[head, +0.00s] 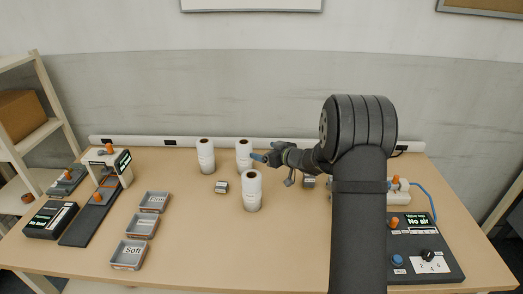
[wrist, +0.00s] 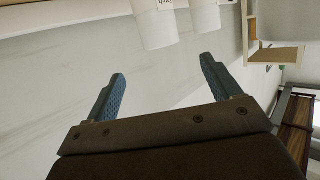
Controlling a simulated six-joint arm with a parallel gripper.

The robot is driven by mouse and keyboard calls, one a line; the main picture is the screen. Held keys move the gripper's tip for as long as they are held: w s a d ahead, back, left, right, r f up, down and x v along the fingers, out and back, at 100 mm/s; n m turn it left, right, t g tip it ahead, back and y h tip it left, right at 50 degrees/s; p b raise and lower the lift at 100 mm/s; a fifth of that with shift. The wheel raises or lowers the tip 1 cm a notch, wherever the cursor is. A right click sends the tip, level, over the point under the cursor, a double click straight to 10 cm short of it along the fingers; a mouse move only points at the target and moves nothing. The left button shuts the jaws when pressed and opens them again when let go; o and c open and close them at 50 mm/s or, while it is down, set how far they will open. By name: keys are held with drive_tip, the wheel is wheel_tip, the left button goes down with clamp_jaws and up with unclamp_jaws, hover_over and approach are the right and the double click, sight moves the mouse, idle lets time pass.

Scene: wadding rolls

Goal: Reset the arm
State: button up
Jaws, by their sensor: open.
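My gripper (head: 262,158) is above the table between the upright white rolls in the head view. In the wrist view its two blue ribbed fingers (wrist: 163,78) are spread apart with nothing between them. One roll (head: 206,156) stands at the back left. A second roll (head: 243,150) stands just behind and left of the fingertips. A third roll (head: 252,192) stands in front of them. In the wrist view parts of two white rolls (wrist: 155,24) show beyond the fingers. My arm hides part of the right side of the table.
Three labelled grey trays (head: 141,226) lie at left centre. A device with a dark ramp (head: 91,214) and a black display box (head: 49,220) stand farther left. A control panel (head: 423,250) reading "No air" lies at the right. A small grey block (head: 221,187) sits near the rolls.

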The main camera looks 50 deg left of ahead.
sight(246, 143)
idle(0.3)
drive_tip(key=x, duration=1.2)
drive_tip(key=shift+a+f, duration=0.1)
drive_tip(key=shift+f, duration=0.2)
wheel_tip(246, 143, up, 4)
drive_tip(key=shift+f, duration=0.15)
drive_tip(key=shift+r, duration=0.4)
drive_tip(key=shift+f, duration=0.1)
